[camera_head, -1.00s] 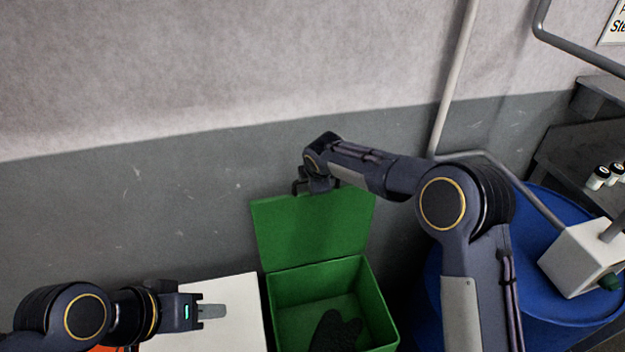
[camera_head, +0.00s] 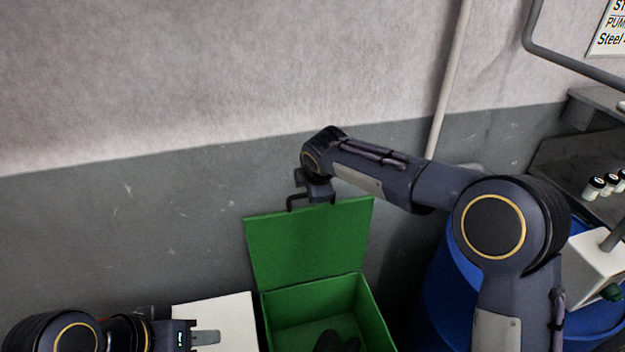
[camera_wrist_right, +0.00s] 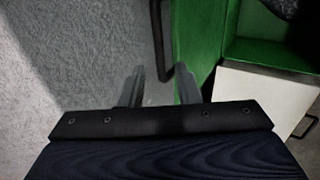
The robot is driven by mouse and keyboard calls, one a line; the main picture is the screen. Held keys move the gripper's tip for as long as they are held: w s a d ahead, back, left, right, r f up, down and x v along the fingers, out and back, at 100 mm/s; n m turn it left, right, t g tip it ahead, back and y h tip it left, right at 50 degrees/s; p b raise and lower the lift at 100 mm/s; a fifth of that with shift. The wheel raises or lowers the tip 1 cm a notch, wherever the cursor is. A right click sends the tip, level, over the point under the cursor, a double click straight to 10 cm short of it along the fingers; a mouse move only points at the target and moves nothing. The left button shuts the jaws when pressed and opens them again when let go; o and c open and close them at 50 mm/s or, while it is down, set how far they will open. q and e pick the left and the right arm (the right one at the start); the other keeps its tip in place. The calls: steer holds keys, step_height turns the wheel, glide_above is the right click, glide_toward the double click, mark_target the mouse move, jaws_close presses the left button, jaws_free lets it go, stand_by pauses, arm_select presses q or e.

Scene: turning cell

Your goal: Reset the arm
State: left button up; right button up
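My right arm reaches from the lower right to the open green lid (camera_head: 310,245) of a green bin (camera_head: 318,300). My right gripper (camera_wrist_right: 160,76) is at the lid's top edge. In the right wrist view its two fingers stand apart with nothing held between them. A black handle bar (camera_wrist_right: 158,40) shows just beyond the fingertips, close to the green lid. My left gripper (camera_head: 206,338) is at the lower left, above a white surface (camera_head: 225,310). Its fingers are seen side-on, so their gap is hidden.
A dark item (camera_head: 336,341) lies in the bin. A blue drum (camera_head: 450,295) with a white box (camera_head: 597,258) on top stands at the right. A shelf (camera_head: 590,150) with several small bottles is behind it. The wall (camera_head: 120,210) is close behind the bin.

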steer(key=s+d+r+m, duration=0.3)
steer(key=s+d+m, duration=0.3)
steer(key=d, duration=0.5)
steer(key=s+d+r+m, duration=0.45)
steer(key=s+d, duration=0.35)
steer(key=d, duration=0.2)
steer(key=s+d+f+m, duration=0.2)
steer(key=s+m, duration=0.2)
steer(key=s, duration=0.4)
steer(key=s+d+f+m+y, duration=0.1)
steer(key=s+d+f+m, duration=0.1)
steer(key=s+m, duration=0.3)
steer(key=s+d+f+m, duration=0.1)
steer(key=s+f+m, duration=0.2)
steer(key=s, duration=0.7)
steer(key=shift+s+d+f+m+g+y, duration=0.15)
steer(key=shift+s+d+m+g+y, duration=0.2)
steer(key=shift+m, duration=0.3)
